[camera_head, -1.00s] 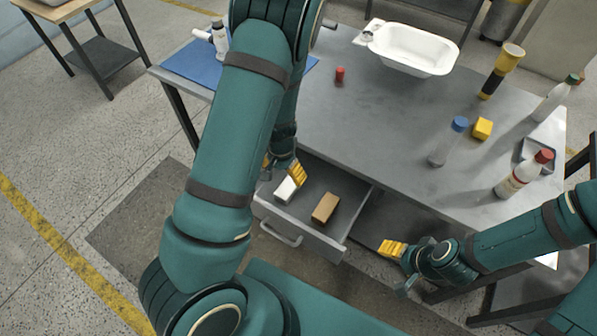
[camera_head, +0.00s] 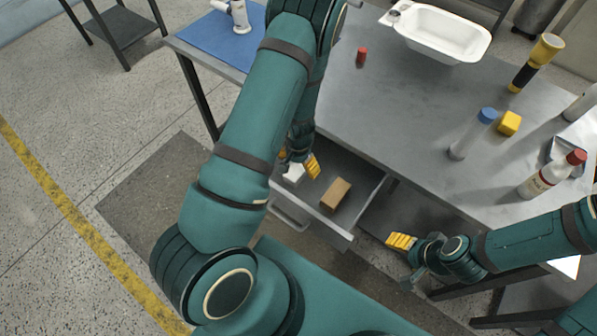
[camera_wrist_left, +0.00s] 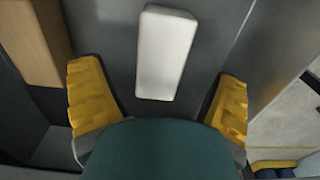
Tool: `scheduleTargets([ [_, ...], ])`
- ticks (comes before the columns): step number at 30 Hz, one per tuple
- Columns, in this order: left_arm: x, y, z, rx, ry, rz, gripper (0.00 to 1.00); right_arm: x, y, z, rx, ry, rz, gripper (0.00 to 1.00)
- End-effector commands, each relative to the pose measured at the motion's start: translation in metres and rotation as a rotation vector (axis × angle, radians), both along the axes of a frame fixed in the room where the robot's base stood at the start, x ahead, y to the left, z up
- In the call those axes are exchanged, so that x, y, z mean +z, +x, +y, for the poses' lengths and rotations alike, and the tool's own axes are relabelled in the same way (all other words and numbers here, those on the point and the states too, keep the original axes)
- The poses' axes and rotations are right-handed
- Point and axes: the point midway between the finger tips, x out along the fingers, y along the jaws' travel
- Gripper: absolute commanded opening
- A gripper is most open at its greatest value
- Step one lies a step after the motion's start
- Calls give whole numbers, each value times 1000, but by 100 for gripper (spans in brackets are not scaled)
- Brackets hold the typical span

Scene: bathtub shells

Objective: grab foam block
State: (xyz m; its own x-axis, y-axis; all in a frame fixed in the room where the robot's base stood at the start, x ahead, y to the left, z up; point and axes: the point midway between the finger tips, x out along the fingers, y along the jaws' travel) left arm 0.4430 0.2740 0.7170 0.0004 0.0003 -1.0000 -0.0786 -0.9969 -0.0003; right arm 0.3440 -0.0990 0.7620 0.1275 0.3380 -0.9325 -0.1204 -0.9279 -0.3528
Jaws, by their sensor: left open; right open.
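A white block (camera_head: 293,174), which looks like the foam block, lies in the open drawer (camera_head: 364,204). In the head view my left gripper (camera_head: 298,164) is over it and hides part of it. In the left wrist view the white block (camera_wrist_left: 166,52) lies on the grey drawer floor, ahead of and between the two yellow fingertips. My left gripper (camera_wrist_left: 158,100) is open, with a gap on both sides of the block and nothing held. My right gripper (camera_head: 400,260) is open and empty, to the right of the drawer, beside the table's front.
A brown block (camera_head: 335,195) lies in the drawer to the right of the white block. The tabletop holds a white basin (camera_head: 440,36), a red cap-like piece (camera_head: 361,57), a yellow block (camera_head: 509,123), bottles and a flashlight (camera_head: 537,62). The drawer walls stand close around my left gripper.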

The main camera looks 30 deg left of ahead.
Motion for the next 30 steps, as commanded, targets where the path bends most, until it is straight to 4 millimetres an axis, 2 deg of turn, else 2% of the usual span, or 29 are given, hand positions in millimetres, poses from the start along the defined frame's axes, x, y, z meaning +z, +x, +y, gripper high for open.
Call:
scheduleTargets([
  [1,-12,1,1,2,0,2,89,-5,0,0,0,0,1,70],
  [6,-33,1,1,1,-1,1,89,-12,1,0,1,0,-1,70],
  [16,-37,2,1,0,1,0,89,-13,1,0,0,0,-3,70],
  [21,-37,2,1,0,0,0,39,-13,1,0,0,0,-3,70],
  [30,-37,2,1,0,0,0,38,-13,1,0,0,0,-3,70],
])
